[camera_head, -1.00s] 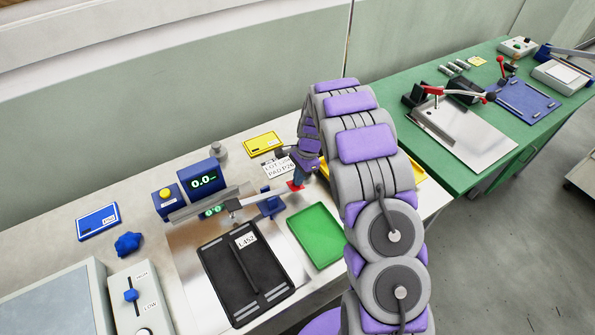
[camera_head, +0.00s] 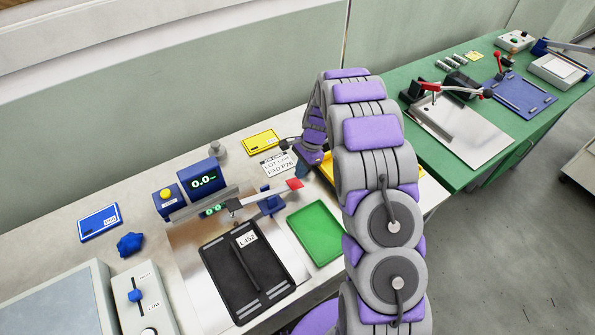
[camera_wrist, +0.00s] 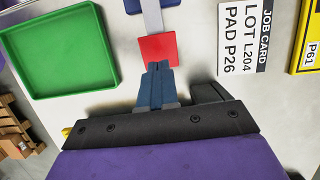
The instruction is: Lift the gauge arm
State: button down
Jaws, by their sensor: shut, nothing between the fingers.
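The gauge arm (camera_head: 262,195) is a thin metal bar that runs right from the gauge and ends in a flat red tip (camera_head: 295,184). The gauge (camera_head: 203,180) is a blue unit whose green display reads 0.0. In the wrist view the red tip (camera_wrist: 157,50) lies just ahead of my blue fingers. My gripper (camera_wrist: 157,66) is shut and empty, and its fingertips overlap the tip's near edge in that view. I cannot tell whether they touch it. In the head view my gripper is just right of the red tip and partly hidden by my wrist.
A green tray (camera_head: 315,233) and a black tray (camera_head: 245,270) labelled L452 lie in front of the gauge arm. A job card (camera_head: 278,164) and a yellow card (camera_head: 261,141) lie behind. A yellow tray (camera_head: 328,168) is partly hidden by my arm.

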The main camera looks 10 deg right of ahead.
jog(key=p+v, duration=0.1)
jog(key=v, duration=1)
jog(key=shift+a+r, duration=0.2)
jog(key=shift+a, duration=0.15)
jog(key=shift+s+r, duration=0.1)
